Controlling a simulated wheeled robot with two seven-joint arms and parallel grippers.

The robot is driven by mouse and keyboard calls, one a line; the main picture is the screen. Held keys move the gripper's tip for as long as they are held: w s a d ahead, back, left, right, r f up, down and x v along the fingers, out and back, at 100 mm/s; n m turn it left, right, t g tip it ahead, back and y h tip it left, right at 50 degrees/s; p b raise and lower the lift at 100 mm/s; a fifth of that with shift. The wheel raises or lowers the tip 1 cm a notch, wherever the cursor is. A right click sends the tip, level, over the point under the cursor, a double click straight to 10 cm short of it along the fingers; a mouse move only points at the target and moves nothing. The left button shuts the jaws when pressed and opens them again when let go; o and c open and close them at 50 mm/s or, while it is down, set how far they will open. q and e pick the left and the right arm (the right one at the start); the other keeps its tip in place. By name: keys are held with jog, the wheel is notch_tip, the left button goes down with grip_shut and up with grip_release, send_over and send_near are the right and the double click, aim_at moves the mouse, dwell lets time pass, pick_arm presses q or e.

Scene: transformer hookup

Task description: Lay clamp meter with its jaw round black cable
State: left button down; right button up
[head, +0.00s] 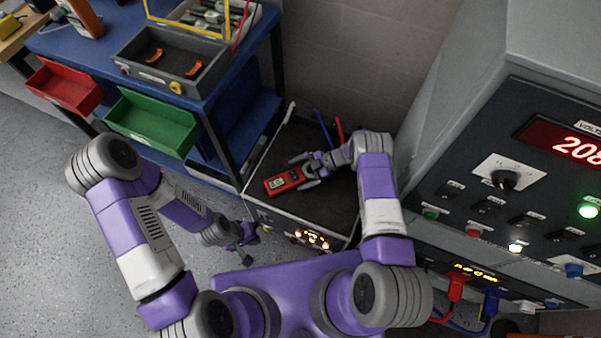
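The clamp meter (284,181) is red with a pale display. It appears to lie on the dark top of a low unit (325,205), its display end to the left. My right gripper (304,173) is at the meter's right end, with its fingers spread to either side of it. Whether they touch it is unclear, and the meter's jaw is hidden or too small to make out there. I cannot pick out a black cable. My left gripper (247,238) hangs in front of the unit's left front corner, away from the meter; its finger opening is unclear.
A blue workbench (75,42) with a red bin (65,88), a green bin (152,122) and a grey tray (130,68) stands at left. Blue (322,127) and red (339,130) cables rise behind the unit. A control cabinet (470,150) closes off the right.

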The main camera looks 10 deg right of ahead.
notch_tip(320, 180, up, 10)
jog(key=p, duration=0.4)
dwell(0.4)
